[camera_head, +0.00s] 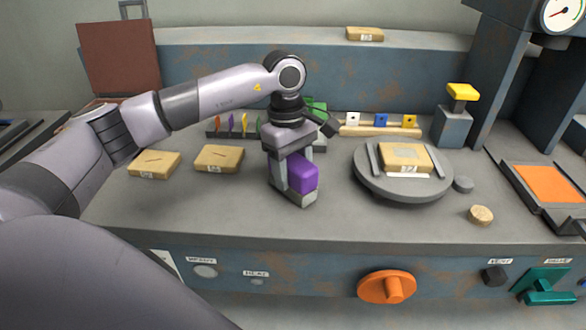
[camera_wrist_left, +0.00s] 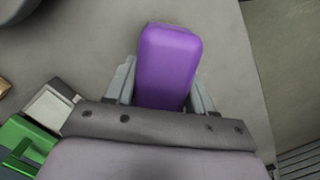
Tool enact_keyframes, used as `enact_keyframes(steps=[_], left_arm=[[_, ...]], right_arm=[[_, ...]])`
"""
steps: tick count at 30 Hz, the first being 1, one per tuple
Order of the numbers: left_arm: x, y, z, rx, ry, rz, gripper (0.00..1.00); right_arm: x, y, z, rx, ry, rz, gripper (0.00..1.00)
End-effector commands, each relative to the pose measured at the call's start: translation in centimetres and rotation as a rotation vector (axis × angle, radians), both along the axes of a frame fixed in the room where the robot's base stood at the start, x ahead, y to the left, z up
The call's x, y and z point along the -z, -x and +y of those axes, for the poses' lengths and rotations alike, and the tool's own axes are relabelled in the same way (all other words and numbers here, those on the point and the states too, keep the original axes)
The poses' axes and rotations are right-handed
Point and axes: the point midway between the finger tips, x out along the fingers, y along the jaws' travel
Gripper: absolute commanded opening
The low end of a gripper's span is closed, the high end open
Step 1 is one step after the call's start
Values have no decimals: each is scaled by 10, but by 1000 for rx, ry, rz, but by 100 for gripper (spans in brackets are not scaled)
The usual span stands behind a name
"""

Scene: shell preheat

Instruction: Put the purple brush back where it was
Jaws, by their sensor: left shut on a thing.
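The purple brush (camera_head: 304,174) is a block with rounded edges. My left gripper (camera_head: 291,188) points down over the middle of the bench and is shut on it. In the left wrist view the purple brush (camera_wrist_left: 168,60) sits between the two grey fingers of the left gripper (camera_wrist_left: 165,92). Whether its underside touches the bench is not clear. My right gripper is not in view. No marked place for the brush can be made out.
Right of the gripper is a round grey plate (camera_head: 405,188) bearing a tan block (camera_head: 404,157). Two tan blocks (camera_head: 153,164) (camera_head: 219,158) lie to the left. Behind are a green object (camera_head: 319,107) and a peg rack (camera_head: 380,129). The bench front (camera_head: 345,225) is clear.

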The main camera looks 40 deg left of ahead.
Motion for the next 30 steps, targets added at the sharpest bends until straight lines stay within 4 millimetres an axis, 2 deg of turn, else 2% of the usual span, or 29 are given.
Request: enact_keyframes(steps=[6,7,9,17,21,26,30], left_arm=[[3,0,0,-1,1,-1,29],[4,0,0,-1,0,0,57],[3,0,0,-1,0,0,79],[2,0,0,-1,1,0,79],[-4,0,0,-1,0,-1,79],[-31,-2,3,-2,1,-6,79],[-63,-3,6,-2,2,-5,79]], right_arm=[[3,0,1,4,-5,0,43],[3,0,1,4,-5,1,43],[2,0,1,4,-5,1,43],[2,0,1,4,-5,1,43],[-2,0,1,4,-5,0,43],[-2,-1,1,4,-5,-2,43],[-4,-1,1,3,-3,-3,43]])
